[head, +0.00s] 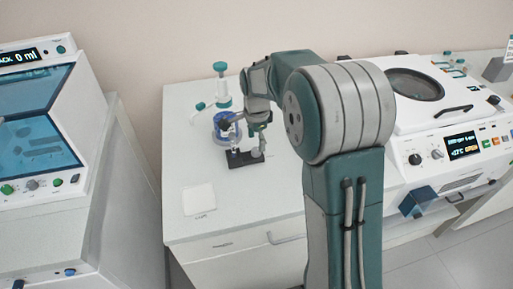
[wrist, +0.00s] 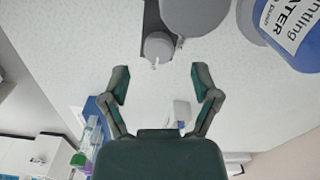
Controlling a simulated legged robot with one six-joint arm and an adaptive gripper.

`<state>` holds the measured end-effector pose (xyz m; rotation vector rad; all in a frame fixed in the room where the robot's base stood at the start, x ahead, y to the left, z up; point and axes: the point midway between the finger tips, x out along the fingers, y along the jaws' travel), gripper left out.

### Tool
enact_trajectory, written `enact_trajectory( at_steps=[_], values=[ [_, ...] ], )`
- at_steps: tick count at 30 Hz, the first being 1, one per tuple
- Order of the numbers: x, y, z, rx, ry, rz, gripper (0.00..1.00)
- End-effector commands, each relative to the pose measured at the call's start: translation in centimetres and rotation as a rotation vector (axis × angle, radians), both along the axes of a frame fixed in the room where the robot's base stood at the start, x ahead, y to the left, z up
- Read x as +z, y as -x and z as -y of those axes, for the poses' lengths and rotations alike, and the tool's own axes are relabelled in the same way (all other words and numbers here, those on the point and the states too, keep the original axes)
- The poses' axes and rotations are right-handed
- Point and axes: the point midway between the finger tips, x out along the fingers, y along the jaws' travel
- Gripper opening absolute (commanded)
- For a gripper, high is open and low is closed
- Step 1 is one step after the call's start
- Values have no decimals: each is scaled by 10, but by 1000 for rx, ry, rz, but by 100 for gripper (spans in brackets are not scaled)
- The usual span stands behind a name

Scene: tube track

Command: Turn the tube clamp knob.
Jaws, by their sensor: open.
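The tube track is a small black base (head: 238,160) on the white bench in the head view. A small round grey knob (head: 257,153) stands at its right end. In the wrist view the grey knob (wrist: 158,46) has a small white pointer and sits at the end of the dark track (wrist: 151,14). My gripper (wrist: 160,82) is open and empty, its two fingers spread either side of a line toward the knob, apart from it. In the head view my gripper (head: 258,122) is above the knob's end of the base, and my arm partly hides the area.
A larger grey round part (wrist: 196,14) is close beside the knob. A blue-labelled container (wrist: 293,32) is at the upper right in the wrist view. A green-and-white stand (head: 222,85) is behind the track. The bench front left is clear except a white square (head: 199,198).

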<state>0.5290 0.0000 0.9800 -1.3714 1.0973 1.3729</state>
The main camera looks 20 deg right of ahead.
Motion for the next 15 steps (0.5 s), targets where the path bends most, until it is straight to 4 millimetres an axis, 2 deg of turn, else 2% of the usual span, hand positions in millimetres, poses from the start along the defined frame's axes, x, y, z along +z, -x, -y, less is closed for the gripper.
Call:
enact_trajectory(
  at_steps=[3,6,15],
  values=[
    [-19,1,0,0,0,-3,79],
    [-28,0,0,0,0,0,79],
    [-34,0,0,1,0,1,79]
  ],
)
